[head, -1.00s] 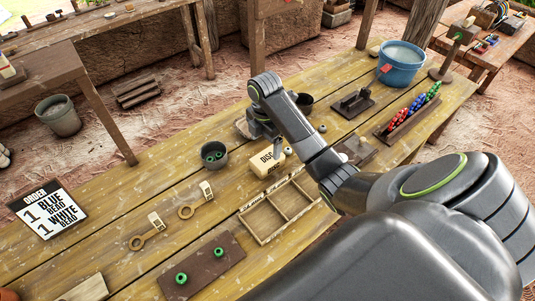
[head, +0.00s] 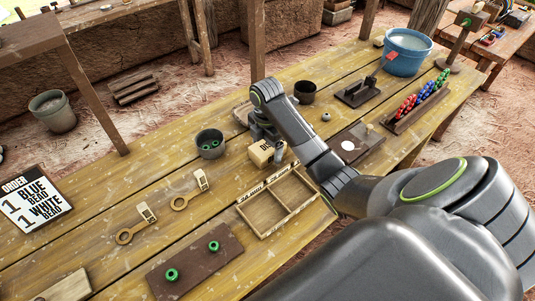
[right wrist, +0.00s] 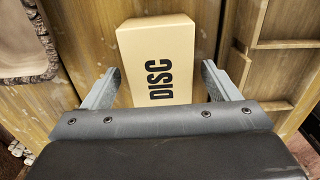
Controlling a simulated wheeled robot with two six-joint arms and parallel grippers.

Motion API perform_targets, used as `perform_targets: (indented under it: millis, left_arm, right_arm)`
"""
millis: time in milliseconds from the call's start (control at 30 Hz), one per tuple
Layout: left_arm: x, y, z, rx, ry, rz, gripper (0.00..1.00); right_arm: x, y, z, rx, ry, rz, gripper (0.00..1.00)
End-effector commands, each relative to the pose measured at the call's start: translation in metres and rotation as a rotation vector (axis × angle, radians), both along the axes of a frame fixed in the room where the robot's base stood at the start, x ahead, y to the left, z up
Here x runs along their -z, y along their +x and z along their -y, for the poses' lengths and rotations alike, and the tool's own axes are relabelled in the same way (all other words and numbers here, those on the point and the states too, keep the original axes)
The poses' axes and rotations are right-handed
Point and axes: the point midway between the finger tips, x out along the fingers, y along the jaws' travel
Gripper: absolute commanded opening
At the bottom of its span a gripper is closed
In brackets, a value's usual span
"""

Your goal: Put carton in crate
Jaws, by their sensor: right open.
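The carton (head: 259,155) is a small tan box marked DISC, standing on the wooden table. It fills the upper middle of the right wrist view (right wrist: 157,62). The crate (head: 262,214) is a shallow, open wooden tray with a divider and labels on its back rim. It is just in front of the carton, and part of it shows at upper right in the right wrist view (right wrist: 286,44). My right gripper (right wrist: 160,82) is open, with one finger on each side of the carton's near end and gaps visible. My left gripper is out of view.
A grey bowl (head: 210,144) with green beads stands left of the carton. A dark cup (head: 305,92) and bead rack (head: 416,102) are farther right. A brown board (head: 195,262) with green beads lies left of the crate.

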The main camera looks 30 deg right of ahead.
Motion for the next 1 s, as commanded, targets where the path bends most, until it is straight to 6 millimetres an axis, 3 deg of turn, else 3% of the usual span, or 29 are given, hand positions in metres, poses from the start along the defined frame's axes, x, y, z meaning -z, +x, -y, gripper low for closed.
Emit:
perform_targets:
  millis: [300, 700, 1000]
  left_arm:
    - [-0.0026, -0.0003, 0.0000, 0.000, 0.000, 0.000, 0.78]
    - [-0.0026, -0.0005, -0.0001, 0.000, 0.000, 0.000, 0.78]
    - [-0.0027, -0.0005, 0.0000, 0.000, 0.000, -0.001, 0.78]
  right_arm:
    - [0.0062, 0.0000, -0.0001, -0.002, -0.001, 0.001, 0.79]
    - [0.0060, 0.0000, -0.0002, -0.002, -0.001, 0.001, 0.27]
    - [0.0037, 0.0005, -0.0001, -0.002, -0.002, 0.003, 0.25]
